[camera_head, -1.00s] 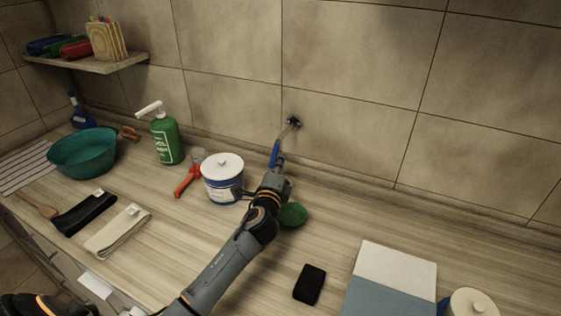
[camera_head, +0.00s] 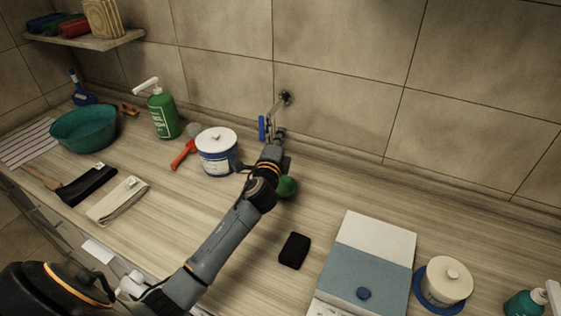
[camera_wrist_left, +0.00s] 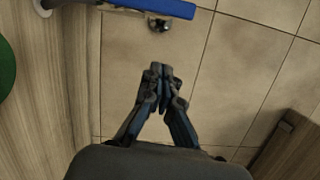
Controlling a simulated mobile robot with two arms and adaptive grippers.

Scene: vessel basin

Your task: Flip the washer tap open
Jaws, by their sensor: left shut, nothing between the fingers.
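The washer tap (camera_head: 285,98) sticks out from the tiled wall at the back. Its blue lever (camera_head: 263,128) stands roughly upright in the head view, at the left of the tap's pale spout. The lever shows as a blue bar (camera_wrist_left: 168,9) along the top of the left wrist view. My left gripper (camera_head: 279,133) is just right of the lever, below the wall mount. Its fingers (camera_wrist_left: 161,73) are shut together with nothing between them. The wrist view shows a gap between fingertips and lever. My right gripper is not in view.
A white tub (camera_head: 217,160) stands left of my forearm, with a red-handled tool (camera_head: 183,154) beside it. A green round object (camera_head: 287,187) lies close under my wrist. A green pump bottle (camera_head: 163,116) and teal basin (camera_head: 84,135) are further left.

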